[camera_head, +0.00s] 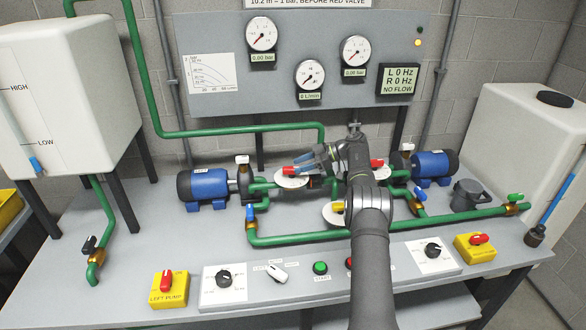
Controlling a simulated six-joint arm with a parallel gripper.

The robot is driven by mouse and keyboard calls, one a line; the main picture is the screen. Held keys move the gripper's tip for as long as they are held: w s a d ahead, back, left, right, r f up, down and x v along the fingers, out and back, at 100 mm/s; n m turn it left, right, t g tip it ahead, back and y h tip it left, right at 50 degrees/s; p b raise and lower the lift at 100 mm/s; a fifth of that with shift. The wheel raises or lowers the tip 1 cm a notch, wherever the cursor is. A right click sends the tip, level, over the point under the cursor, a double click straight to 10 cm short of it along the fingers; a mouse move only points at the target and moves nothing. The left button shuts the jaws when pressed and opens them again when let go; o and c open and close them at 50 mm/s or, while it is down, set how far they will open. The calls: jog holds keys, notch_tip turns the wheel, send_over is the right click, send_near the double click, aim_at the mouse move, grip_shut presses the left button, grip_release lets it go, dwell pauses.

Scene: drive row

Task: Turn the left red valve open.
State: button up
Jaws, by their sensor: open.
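The left red valve (289,170) has a red handle above a round white plate (291,183) on the green pipework, right of the left blue pump (205,186). The handle lies roughly sideways, and part of it is hidden at its right end. My gripper (314,162) is open, with its fingers pointing left at the right end of the handle. I cannot tell whether the fingers touch it or lie around it. A second red valve (377,163) shows partly behind my arm on the right.
A yellow-handled valve (337,208) sits in front, partly behind my arm. Green pipes (300,238) run across the bench (190,250). The gauge panel (225,30) stands behind; its display (399,79) reads NO FLOW. Pump switches (167,285) line the front edge.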

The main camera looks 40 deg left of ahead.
jog(key=shift+v, duration=1.75)
